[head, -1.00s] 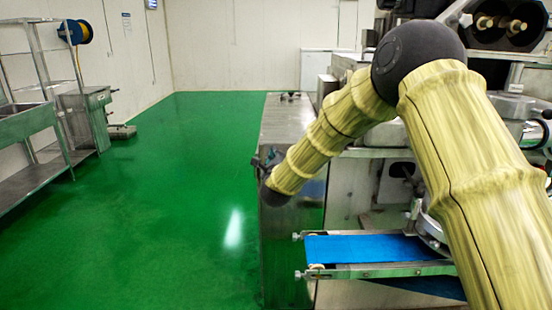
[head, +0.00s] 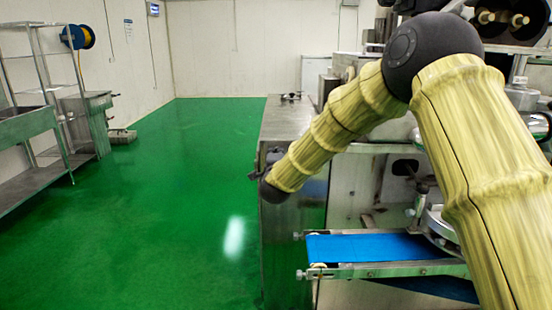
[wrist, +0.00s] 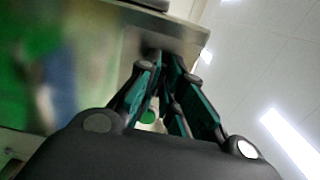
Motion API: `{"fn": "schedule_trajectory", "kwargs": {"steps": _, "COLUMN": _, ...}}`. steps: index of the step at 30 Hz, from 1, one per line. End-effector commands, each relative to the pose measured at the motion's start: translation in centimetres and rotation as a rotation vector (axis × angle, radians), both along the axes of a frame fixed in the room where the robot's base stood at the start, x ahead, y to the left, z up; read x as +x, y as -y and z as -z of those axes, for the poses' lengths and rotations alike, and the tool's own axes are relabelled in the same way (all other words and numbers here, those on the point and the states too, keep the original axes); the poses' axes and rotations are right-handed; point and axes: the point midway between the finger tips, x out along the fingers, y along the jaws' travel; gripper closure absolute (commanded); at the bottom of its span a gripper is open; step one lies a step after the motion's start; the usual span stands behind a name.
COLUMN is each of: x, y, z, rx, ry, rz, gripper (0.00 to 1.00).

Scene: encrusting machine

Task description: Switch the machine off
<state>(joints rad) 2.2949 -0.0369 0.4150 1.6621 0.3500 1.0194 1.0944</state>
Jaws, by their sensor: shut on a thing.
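The encrusting machine, with its steel cabinet (head: 292,235), stands right of centre in the head view. My arm reaches across it, and my gripper (head: 262,163) is at the cabinet's left side, near its top edge. In the wrist view, the teal and black fingers of my gripper (wrist: 163,58) come together at the edge of the steel cabinet (wrist: 100,30). They are closed on a small dark part there, mostly hidden by the fingertips. I cannot make out its shape or setting.
A blue conveyor belt (head: 370,248) juts out at the machine's front. Green floor (head: 170,200) lies open to the left of the cabinet. A steel sink and rack (head: 30,125) stand along the left wall, with a hose reel (head: 78,36) behind.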

Motion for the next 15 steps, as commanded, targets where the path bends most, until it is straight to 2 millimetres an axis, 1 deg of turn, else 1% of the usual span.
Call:
{"fn": "schedule_trajectory", "kwargs": {"steps": 6, "x": -0.04, "y": -0.08, "z": 0.27, "rx": -0.207, "ry": -0.001, "rz": -0.001, "gripper": 1.00}}
{"fn": "schedule_trajectory", "kwargs": {"steps": 15, "x": -0.04, "y": 0.01, "z": 0.44, "rx": -0.469, "ry": -0.001, "rz": -0.001, "gripper": 1.00}}
